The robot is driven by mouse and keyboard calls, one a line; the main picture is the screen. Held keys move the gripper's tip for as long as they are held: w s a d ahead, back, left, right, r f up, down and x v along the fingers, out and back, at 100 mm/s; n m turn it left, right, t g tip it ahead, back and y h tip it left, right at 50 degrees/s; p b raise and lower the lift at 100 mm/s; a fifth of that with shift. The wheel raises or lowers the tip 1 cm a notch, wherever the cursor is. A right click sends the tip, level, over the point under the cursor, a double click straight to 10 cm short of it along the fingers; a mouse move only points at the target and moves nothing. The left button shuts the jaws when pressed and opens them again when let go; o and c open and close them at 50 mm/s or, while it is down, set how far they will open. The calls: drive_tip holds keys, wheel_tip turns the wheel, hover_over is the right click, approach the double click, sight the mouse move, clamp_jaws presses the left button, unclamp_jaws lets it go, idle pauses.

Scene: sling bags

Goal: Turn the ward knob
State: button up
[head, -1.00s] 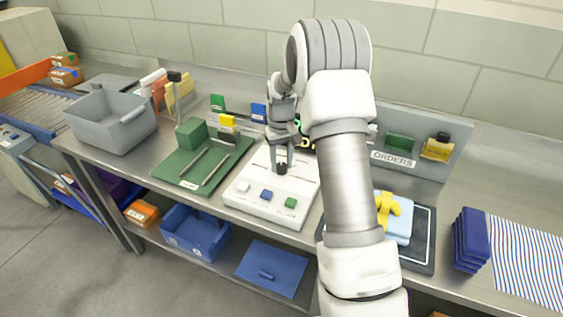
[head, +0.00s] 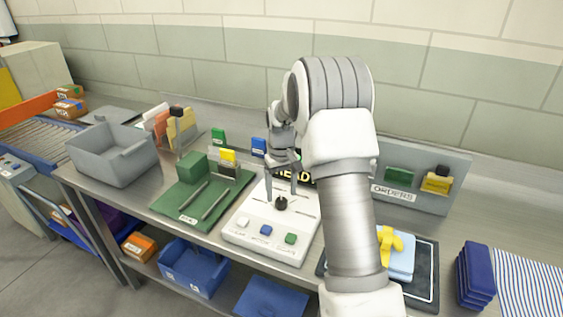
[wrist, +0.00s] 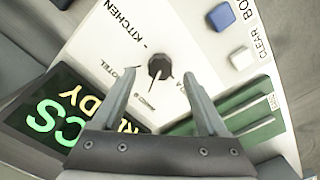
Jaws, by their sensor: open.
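The ward knob (head: 281,203) is a small black round knob on a white sloped control panel (head: 245,235). In the wrist view the knob (wrist: 158,66) sits in the middle, with a thin white pointer line toward the small labels on the gripper side. KITCHEN is printed beyond it; the smaller labels are hard to read. My gripper (head: 280,190) is above the panel at the knob. In the wrist view my gripper (wrist: 158,76) is open, with one finger on each side of the knob and visible gaps to both.
The panel has white (head: 243,222), blue (head: 265,230) and green (head: 290,238) buttons along its front. A lit READY display (wrist: 62,115) stands behind. A green tray (head: 168,208) lies left, a grey bin (head: 108,158) farther left. A blue folded stack (head: 475,275) is right.

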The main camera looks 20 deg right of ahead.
sight(281, 200)
wheel_tip(281, 200, up, 15)
drive_tip(key=shift+p, duration=0.4)
drive_tip(key=s+a+r+t, duration=0.1)
drive_tip(key=s+a+r, duration=0.35)
drive_tip(key=s, duration=0.35)
drive_tip(key=s+a+r+t, duration=0.2)
drive_tip(key=s+a+r, duration=0.1)
drive_tip(key=s+r, duration=0.3)
drive_tip(key=s+a+f+t, duration=0.1)
drive_tip(key=s+a+f, duration=0.1)
drive_tip(key=s, duration=0.6)
drive_tip(key=s+a+f+t, duration=0.1)
drive_tip(key=s+f, duration=0.1)
drive_tip(key=s, duration=0.7)
drive_tip(key=shift+s+a+f+t, duration=0.15)
drive_tip(key=shift+a+f+t, duration=0.15)
drive_tip(key=shift+a, duration=0.1)
